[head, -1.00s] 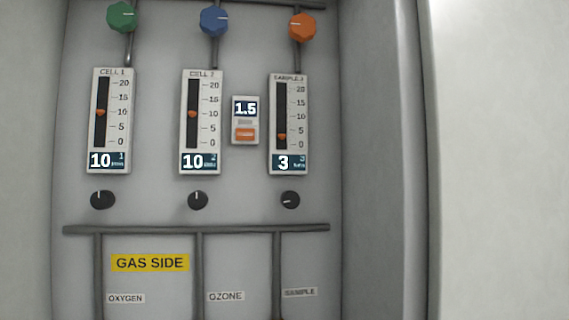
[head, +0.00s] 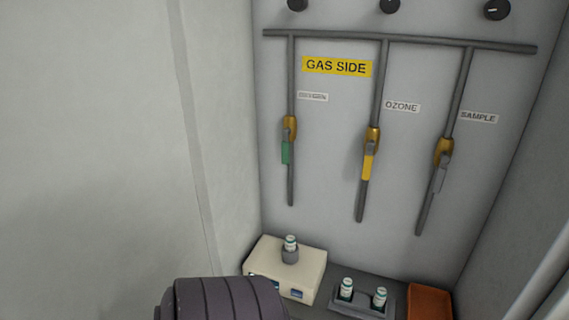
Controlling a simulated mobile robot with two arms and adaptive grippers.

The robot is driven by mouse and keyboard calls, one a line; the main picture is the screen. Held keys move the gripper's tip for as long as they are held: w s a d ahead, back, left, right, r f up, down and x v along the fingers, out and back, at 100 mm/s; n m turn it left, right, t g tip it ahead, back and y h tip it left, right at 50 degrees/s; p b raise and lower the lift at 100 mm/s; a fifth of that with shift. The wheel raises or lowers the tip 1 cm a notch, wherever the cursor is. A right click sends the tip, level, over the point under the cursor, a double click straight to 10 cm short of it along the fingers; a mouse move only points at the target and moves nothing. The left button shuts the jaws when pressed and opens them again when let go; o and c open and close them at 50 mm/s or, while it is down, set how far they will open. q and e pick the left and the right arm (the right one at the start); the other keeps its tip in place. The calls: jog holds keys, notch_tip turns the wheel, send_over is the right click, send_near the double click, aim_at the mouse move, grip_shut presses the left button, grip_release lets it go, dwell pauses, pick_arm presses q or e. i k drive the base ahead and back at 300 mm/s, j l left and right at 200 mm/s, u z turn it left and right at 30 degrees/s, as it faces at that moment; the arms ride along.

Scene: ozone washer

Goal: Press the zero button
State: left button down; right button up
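I cannot make out a button marked zero. A cream box-shaped instrument (head: 311,268) stands at the bottom of the cabinet, with a small vial (head: 290,243) upright in a grey holder on its top. Its front has small dark blue panels (head: 297,293), too small to read. Part of that front is hidden behind a dark ribbed arm link of mine at the bottom edge. Neither of my grippers is in view.
A grey rack (head: 362,309) with two vials and an orange-brown block (head: 429,302) stand right of the instrument. Above are three pipes with green, yellow and grey valve handles (head: 368,166) under a yellow GAS SIDE label (head: 337,66). A pale wall (head: 100,150) fills the left.

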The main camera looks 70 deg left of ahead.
aim_at(294, 293)
jog(key=k+l+u, duration=0.2)
jog(key=l+u, duration=0.25)
jog(key=k+l+u, duration=0.15)
jog(key=u, duration=1.55)
jog(key=k+j, duration=0.05)
